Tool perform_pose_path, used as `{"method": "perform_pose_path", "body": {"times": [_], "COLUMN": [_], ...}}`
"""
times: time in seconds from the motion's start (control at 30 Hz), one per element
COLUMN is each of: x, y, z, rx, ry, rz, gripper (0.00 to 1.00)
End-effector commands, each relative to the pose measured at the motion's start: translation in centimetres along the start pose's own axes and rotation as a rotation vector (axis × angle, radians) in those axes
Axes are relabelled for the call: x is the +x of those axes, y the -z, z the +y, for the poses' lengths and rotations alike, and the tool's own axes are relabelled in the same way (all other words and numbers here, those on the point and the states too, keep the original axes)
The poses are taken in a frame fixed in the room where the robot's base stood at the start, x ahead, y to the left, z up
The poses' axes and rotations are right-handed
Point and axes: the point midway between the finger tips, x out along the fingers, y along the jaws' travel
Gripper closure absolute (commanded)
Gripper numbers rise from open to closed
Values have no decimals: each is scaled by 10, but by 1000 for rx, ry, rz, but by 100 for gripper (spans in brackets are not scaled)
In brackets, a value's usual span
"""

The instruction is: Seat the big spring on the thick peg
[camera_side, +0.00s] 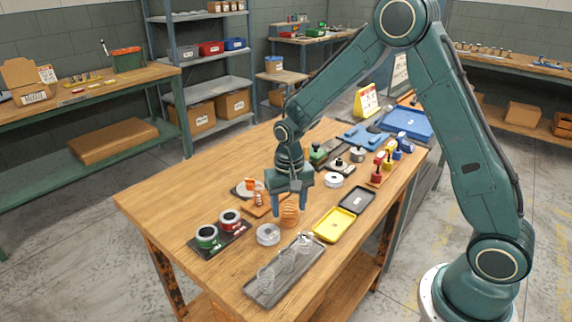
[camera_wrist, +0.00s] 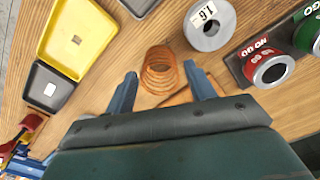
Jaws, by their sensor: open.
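The big spring (camera_wrist: 160,72) is an orange-copper coil standing on the wooden table. In the side view the same spring (camera_side: 290,217) shows below and between my fingers. My gripper (camera_side: 289,210) points down with its jaws apart. In the wrist view my gripper (camera_wrist: 160,76) has one finger on each side of the spring, with visible gaps, so it is not gripped. I cannot pick out the thick peg with certainty; my gripper hides part of that board.
A grey ring labelled 1.6 (camera_wrist: 210,24) lies near the spring. A dark stand with red and green spools (camera_side: 220,232) is to the left. A long grey tray (camera_side: 285,272) is in front; a yellow tray (camera_side: 334,225) and a black tray (camera_side: 357,200) are to the right.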

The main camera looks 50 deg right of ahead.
Motion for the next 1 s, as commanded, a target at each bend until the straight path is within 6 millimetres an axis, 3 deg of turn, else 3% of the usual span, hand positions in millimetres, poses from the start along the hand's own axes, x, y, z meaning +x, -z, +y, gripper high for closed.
{"method": "perform_pose_path", "body": {"times": [0.1, 0.27, 1.0], "x": [0, 0, -10], "y": [0, 0, 0], "z": [0, 0, 0], "rx": [0, 0, 0], "ry": [0, 0, 0], "rz": [0, 0, 1], "gripper": [45, 72, 72]}}
